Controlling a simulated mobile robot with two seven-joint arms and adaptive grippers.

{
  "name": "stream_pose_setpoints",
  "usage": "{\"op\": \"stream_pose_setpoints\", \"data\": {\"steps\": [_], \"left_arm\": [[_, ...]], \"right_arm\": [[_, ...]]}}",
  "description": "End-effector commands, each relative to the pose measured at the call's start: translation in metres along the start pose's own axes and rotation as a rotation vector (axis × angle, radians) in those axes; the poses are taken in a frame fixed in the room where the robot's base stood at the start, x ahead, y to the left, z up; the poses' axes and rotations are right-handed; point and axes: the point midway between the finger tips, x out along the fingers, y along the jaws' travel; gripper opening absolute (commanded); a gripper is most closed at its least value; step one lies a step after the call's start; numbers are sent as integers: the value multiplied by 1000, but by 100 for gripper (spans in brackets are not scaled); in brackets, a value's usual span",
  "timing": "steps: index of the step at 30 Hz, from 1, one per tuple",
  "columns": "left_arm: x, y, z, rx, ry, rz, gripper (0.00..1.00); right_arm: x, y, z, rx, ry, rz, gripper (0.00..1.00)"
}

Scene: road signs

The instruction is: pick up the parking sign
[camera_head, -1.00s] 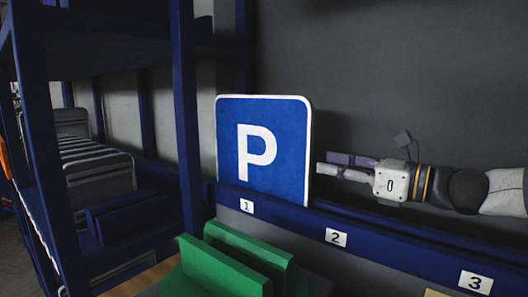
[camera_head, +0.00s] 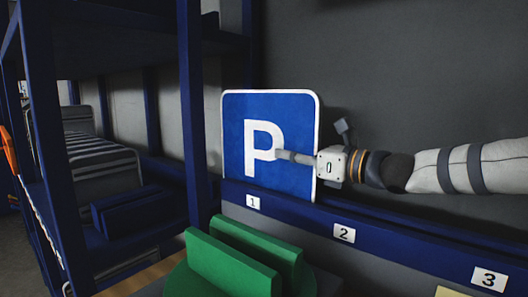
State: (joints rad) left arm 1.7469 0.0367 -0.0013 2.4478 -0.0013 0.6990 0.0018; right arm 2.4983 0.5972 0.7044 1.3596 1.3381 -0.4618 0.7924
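The parking sign (camera_head: 250,110) is a blue square panel with a white border and a white P. It stands upright in the slot behind the label 1, against the dark wall. My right gripper (camera_head: 280,155) reaches in from the right at the sign's right edge. One finger shows in front of the sign, its tip over the P. The other finger is hidden, seemingly behind the sign. I cannot tell whether the fingers press on it. My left gripper is not in view.
A blue rail (camera_head: 400,234) with labels 1, 2 and 3 runs below the sign. Green blocks (camera_head: 235,262) stand in front of it. A blue shelf frame (camera_head: 192,120) with striped items (camera_head: 98,160) stands to the left. The wall to the right is clear.

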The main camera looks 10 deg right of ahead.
Motion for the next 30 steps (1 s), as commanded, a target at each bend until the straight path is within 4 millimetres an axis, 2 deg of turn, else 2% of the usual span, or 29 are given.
{"op": "stream_pose_setpoints", "data": {"steps": [14, 24, 30], "left_arm": [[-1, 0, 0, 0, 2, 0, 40], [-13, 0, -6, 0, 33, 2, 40], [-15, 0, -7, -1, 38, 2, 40]], "right_arm": [[0, 0, 6, -3, -5, 1, 0], [-1, 2, 87, -11, -9, 1, 0], [-1, 1, 104, -4, -5, 1, 0]]}}
